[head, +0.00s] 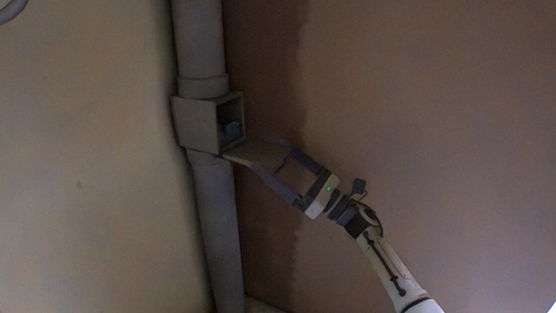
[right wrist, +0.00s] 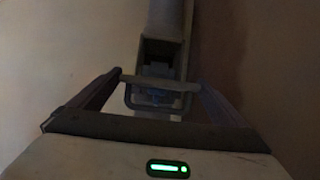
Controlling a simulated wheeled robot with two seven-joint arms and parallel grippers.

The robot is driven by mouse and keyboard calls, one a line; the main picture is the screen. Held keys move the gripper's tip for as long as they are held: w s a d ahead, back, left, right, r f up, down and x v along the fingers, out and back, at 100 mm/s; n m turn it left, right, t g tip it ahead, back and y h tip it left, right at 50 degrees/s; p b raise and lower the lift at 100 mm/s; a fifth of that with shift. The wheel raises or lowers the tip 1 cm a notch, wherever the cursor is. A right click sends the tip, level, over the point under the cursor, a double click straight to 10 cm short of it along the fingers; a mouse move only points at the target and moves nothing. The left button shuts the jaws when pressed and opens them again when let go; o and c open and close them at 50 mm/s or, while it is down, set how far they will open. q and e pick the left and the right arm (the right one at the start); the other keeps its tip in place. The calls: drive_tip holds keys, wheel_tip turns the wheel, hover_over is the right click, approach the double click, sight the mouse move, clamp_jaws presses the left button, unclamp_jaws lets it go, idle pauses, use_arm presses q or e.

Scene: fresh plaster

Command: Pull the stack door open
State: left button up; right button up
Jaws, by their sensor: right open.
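The stack is a grey vertical pipe (head: 215,215) with a square box (head: 195,122) partway up. The box's opening faces right and its dark inside shows, with a bluish thing (head: 233,130) in it. The stack door (head: 258,150) appears swung down and out from the lower edge of the opening, toward my right gripper. My right gripper (head: 270,161) is open at the door's outer end, fingers on either side of it. In the right wrist view, a thin handle bar (right wrist: 160,82) spans between the open fingers. Whether they touch it is unclear. My left gripper is not in view.
The pipe runs up a corner between a pale wall (head: 80,170) on the left and a brown wall (head: 420,110) on the right. The space around my right arm looks clear. The light is dim.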

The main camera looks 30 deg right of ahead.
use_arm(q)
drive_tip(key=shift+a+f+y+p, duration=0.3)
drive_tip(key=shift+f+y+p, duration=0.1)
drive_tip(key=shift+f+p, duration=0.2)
use_arm(e)
drive_tip(key=v, duration=1)
drive_tip(key=shift+s+f, duration=0.1)
